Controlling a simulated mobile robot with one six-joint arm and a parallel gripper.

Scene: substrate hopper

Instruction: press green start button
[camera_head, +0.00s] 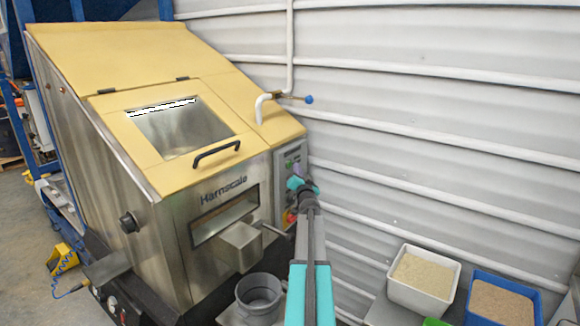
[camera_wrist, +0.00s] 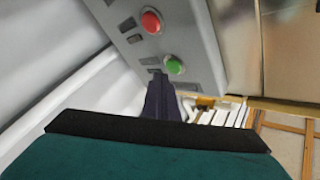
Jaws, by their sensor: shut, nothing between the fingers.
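The green start button (camera_wrist: 174,65) is a round green cap on the grey control panel (camera_wrist: 190,45) in the wrist view. A red button (camera_wrist: 151,21) sits above and left of it. My gripper is shut and empty; its dark fingers (camera_wrist: 157,85) point at the panel, their tips just below and left of the green button in the picture. I cannot tell whether they touch the panel. In the head view my gripper (camera_head: 301,185) is in front of the control panel (camera_head: 283,167) on the machine's right side and hides part of it, so the green button is not clear there.
The steel hopper machine (camera_head: 165,245) has a yellow lid with a black handle (camera_head: 216,150). A lever (camera_head: 275,230) and grey bucket (camera_head: 259,296) are left of my arm. White (camera_head: 397,287) and blue (camera_head: 480,318) bins stand right. A ribbed wall is behind.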

